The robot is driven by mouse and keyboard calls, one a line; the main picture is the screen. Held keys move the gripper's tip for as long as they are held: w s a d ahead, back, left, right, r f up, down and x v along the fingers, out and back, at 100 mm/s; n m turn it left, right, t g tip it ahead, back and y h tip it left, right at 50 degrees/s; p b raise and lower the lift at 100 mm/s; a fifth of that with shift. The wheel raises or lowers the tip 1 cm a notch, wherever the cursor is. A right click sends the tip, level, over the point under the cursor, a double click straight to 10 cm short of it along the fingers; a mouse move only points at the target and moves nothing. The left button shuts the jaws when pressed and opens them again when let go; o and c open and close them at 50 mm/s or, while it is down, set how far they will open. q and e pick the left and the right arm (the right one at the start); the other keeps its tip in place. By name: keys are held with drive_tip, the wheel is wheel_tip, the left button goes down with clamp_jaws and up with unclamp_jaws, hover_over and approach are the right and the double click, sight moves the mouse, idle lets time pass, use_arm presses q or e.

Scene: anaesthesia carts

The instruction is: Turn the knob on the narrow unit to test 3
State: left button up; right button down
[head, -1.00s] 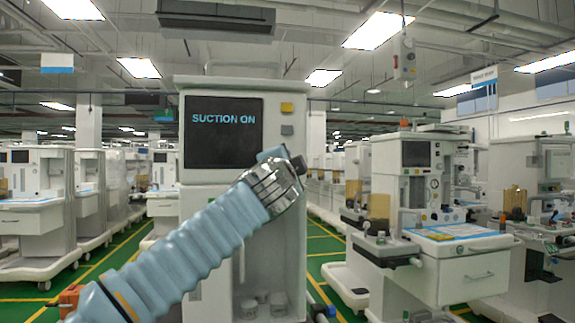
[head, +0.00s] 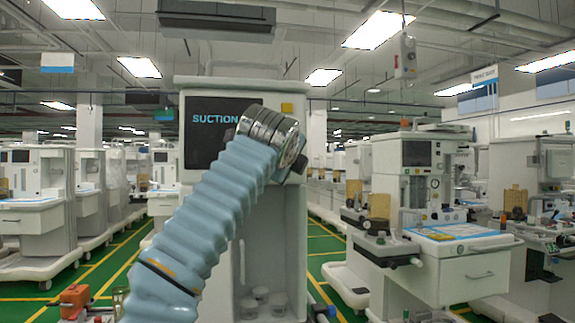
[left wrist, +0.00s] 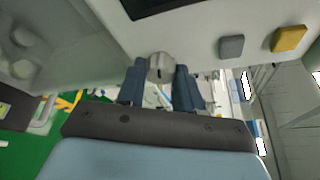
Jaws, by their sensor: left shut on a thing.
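The narrow unit (head: 285,230) is a tall white cabinet straight ahead in the head view. Its dark screen (head: 205,150) shows "SUCTION"; my arm covers the rest. A yellow button (head: 287,108) sits right of the screen and also shows in the left wrist view (left wrist: 289,39), beside a grey button (left wrist: 231,46). The pale knob (left wrist: 160,66) is on the panel in the left wrist view. My left gripper (left wrist: 160,76) is shut on it, one dark finger on each side. In the head view my wrist hides the knob and fingertips. My right gripper is not in view.
A wider anaesthesia cart (head: 450,262) with a work surface stands to the right. Another cart (head: 38,215) stands at the left, with more rows behind. Green floor (head: 325,243) with yellow lines shows between them.

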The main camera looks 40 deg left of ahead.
use_arm(q)
drive_tip(key=shift+w+d+m+g, duration=0.1)
drive_tip(key=shift+m+g, duration=0.5)
drive_tip(key=shift+m, duration=0.3)
drive_tip(key=o, duration=1)
drive_tip(key=shift+o, duration=0.2)
drive_tip(key=v, duration=1.4)
drive_tip(key=shift+w, duration=0.1)
